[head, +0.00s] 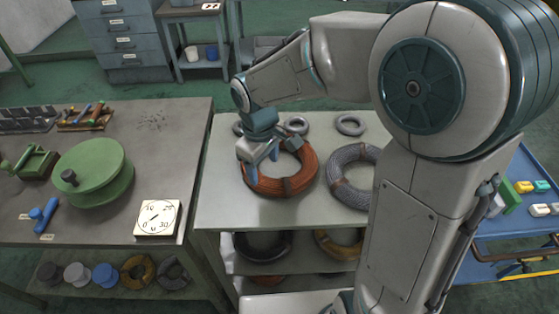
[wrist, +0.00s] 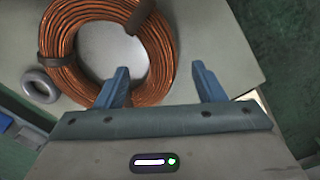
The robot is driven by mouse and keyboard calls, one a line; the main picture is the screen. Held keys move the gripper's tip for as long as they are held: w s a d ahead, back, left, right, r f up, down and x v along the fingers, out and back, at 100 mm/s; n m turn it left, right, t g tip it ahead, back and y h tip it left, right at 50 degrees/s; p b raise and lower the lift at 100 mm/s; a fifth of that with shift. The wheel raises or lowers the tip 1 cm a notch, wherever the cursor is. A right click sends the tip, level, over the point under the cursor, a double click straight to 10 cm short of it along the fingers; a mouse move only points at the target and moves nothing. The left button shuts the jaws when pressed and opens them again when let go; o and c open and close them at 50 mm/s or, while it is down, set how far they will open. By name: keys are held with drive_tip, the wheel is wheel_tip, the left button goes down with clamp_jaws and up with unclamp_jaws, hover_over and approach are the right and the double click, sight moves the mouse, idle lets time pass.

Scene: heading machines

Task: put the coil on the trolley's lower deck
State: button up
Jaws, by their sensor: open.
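A coil of orange-brown wire (head: 306,172) with dark bands lies flat on the pale top of the middle bench. In the wrist view this coil (wrist: 156,38) fills the upper left. My gripper (wrist: 161,80) is open and empty, with its blue fingers on either side of the near part of the coil's ring. In the head view my gripper (head: 268,162) is over the coil's left side; whether it touches is unclear. A blue trolley (head: 488,234) stands at the right, partly behind my arm. Its lower deck is not clearly visible.
A grey coil (head: 347,192) lies right of the orange one, with small grey rings (head: 350,124) behind. More coils sit on the shelf below. The left bench (head: 120,228) holds a green reel (head: 100,165) and a dial (head: 157,217). Small boxes are on the trolley's top.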

sight(264, 179)
drive_tip(key=shift+w+f+p, duration=0.15)
drive_tip(key=shift+f+p, duration=0.15)
drive_tip(key=shift+f, duration=2.9)
drive_tip(key=shift+r, duration=0.1)
clamp_jaws()
